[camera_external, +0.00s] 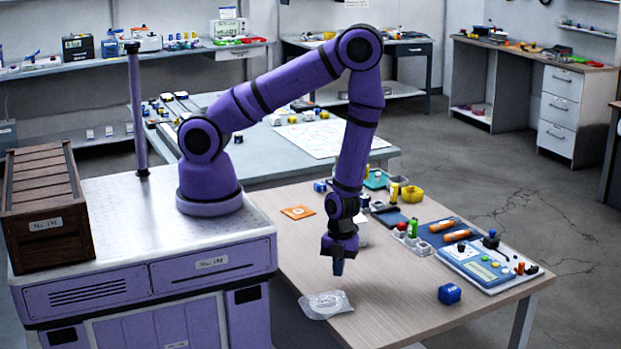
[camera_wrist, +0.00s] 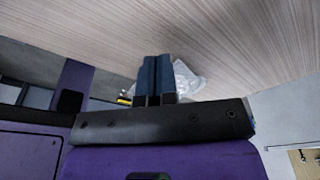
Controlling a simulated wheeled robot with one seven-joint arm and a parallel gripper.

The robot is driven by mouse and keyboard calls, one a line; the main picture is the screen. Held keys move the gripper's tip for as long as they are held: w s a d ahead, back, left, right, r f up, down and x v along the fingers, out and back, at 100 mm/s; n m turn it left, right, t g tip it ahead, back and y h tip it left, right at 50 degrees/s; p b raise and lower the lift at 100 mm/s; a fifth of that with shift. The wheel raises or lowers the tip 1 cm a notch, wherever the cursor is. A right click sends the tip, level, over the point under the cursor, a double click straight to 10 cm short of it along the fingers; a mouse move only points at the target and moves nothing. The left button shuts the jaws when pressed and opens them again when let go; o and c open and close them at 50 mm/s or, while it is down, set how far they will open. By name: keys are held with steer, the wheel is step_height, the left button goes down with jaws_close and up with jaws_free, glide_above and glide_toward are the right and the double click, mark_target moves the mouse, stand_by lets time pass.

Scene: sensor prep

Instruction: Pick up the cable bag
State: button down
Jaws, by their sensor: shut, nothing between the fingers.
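The cable bag looks to be the clear, crinkled plastic bag (camera_external: 326,304) lying flat at the near left edge of the wooden table. What is inside it is too small to tell. My gripper (camera_external: 338,268) points down above the table, over and slightly right of the bag in the external view, apart from it. In the wrist view the two blue fingers of my gripper (camera_wrist: 156,75) are together and empty. The bag (camera_wrist: 187,80) shows there behind and to the right of the fingers, partly hidden by them.
An orange square (camera_external: 298,212) lies behind. The table around the bag is mostly clear.

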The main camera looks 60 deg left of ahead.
mark_target(327, 303)
steer(key=s+d, duration=0.8)
steer(key=d, duration=0.1)
steer(key=shift+d, duration=0.1)
steer(key=shift+a+f, duration=0.2)
steer(key=shift+f, duration=0.55)
